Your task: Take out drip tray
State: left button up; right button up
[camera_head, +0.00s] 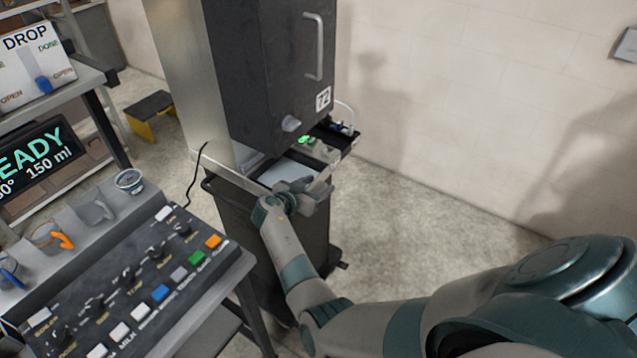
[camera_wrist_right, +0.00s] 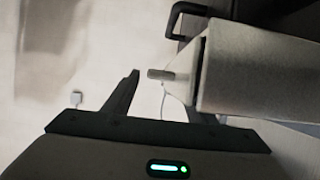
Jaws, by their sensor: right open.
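A pale, flat tray-like surface (camera_head: 281,171), which looks like the drip tray, lies under the dark dispenser cabinet (camera_head: 262,75) marked 72, above a dark bin-like body (camera_head: 285,235). My right arm reaches in from the lower right, and my right gripper (camera_head: 312,190) is at the front right of this surface, partly covering it. In the right wrist view the gripper (camera_wrist_right: 165,98) is open, with one dark finger clear. A large grey block (camera_wrist_right: 260,75) with a small peg overlaps the other side. I cannot tell whether a finger touches the tray. My left gripper is out of view.
A control panel (camera_head: 150,285) with several buttons and knobs stands at the lower left, close to the dispenser. A yellow and black step (camera_head: 153,114) is behind. Floor to the right is clear.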

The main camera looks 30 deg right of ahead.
jog(key=shift+a+r, duration=0.1)
grip_shut()
jog(key=shift+r+b, duration=0.2)
jog(key=shift+b, duration=0.15)
dwell(0.3)
